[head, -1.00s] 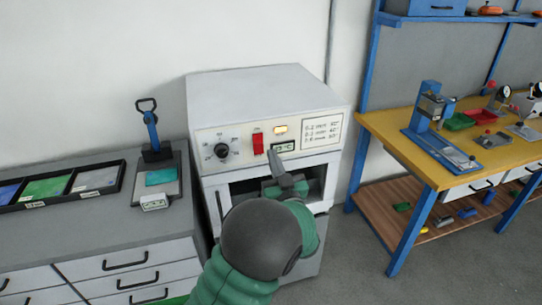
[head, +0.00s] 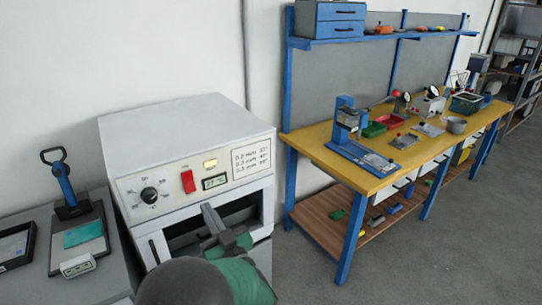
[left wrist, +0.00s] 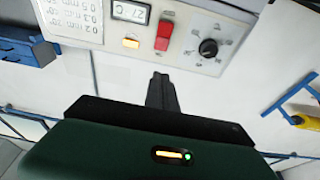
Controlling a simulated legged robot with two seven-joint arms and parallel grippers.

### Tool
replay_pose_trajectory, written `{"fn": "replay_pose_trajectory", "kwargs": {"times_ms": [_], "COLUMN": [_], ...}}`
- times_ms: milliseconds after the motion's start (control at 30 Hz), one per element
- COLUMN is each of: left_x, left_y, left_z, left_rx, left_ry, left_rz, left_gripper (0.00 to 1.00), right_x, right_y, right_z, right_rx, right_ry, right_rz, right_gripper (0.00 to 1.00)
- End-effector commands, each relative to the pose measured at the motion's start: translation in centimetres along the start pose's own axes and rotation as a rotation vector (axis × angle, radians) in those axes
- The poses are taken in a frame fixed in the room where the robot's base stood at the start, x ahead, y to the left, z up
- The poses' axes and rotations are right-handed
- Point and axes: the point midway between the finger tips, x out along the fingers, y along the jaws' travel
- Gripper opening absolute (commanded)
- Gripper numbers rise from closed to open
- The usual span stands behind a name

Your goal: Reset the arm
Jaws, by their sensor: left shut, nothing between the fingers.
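My left gripper (head: 212,217) is in front of the white welding machine (head: 190,140), at the upper edge of its dark front opening. It is shut and empty. In the left wrist view its shut fingers (left wrist: 162,92) point at the machine's front panel. The panel has a black knob (head: 149,195), a red switch (head: 188,181), a lit amber lamp (head: 210,163) and a small display (head: 214,182). In the left wrist view the panel appears upside down. Whether the fingertips touch the machine cannot be told. My right gripper is not in view.
A grey counter (head: 25,218) at left carries a hand press (head: 68,190) with a teal sheet on it. A yellow-topped workbench (head: 320,150) with blue legs stands at right, holding small tools and bins. Grey floor (head: 420,260) is clear in front of the workbench.

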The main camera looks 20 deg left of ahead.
Motion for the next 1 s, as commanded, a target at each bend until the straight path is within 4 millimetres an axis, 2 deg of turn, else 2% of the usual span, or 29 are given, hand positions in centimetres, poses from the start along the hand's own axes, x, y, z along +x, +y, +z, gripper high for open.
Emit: {"fn": "replay_pose_trajectory", "kwargs": {"times_ms": [100, 200, 267, 300, 367, 433, 500, 600, 633, 700, 767, 1000], "left_x": [0.4, -0.4, -2.2, -4.1, -7.3, -11.7, -15.7, -19.8, -20.6, -21.9, -22.4, -22.5], "left_y": [1.5, 4.3, 5.9, 6.4, 6.4, 4.8, 1.9, -3.0, -4.2, -6.3, -7.2, -7.5], "left_z": [0.3, 1.8, 3.0, 3.8, 4.9, 5.8, 6.2, 6.4, 6.4, 6.4, 6.4, 6.4], "left_rx": [-0.026, -0.058, -0.058, -0.043, -0.001, 0.085, 0.194, 0.353, 0.392, 0.458, 0.488, 0.495], "left_ry": [-0.095, -0.306, -0.47, -0.586, -0.759, -0.958, -1.139, -1.334, -1.375, -1.439, -1.467, -1.474], "left_rz": [0.088, 0.271, 0.405, 0.49, 0.603, 0.71, 0.778, 0.814, 0.815, 0.813, 0.809, 0.808], "left_gripper": [0.0, 0.0, 0.0, 0.0, 0.0, 0.0, 0.0, 0.0, 0.0, 0.0, 0.0, 0.0], "right_x": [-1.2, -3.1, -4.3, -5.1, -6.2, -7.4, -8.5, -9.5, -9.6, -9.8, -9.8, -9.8], "right_y": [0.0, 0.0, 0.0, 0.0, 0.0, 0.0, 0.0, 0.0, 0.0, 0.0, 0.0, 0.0], "right_z": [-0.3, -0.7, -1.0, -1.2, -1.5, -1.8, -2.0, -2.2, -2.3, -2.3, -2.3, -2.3], "right_rx": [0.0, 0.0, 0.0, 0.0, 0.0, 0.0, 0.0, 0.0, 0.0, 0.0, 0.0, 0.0], "right_ry": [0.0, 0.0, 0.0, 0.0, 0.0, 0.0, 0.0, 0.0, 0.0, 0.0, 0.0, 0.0], "right_rz": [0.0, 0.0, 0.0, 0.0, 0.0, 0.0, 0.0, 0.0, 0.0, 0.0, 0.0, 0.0], "right_gripper": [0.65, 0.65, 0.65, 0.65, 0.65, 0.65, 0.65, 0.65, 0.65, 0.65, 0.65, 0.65]}}
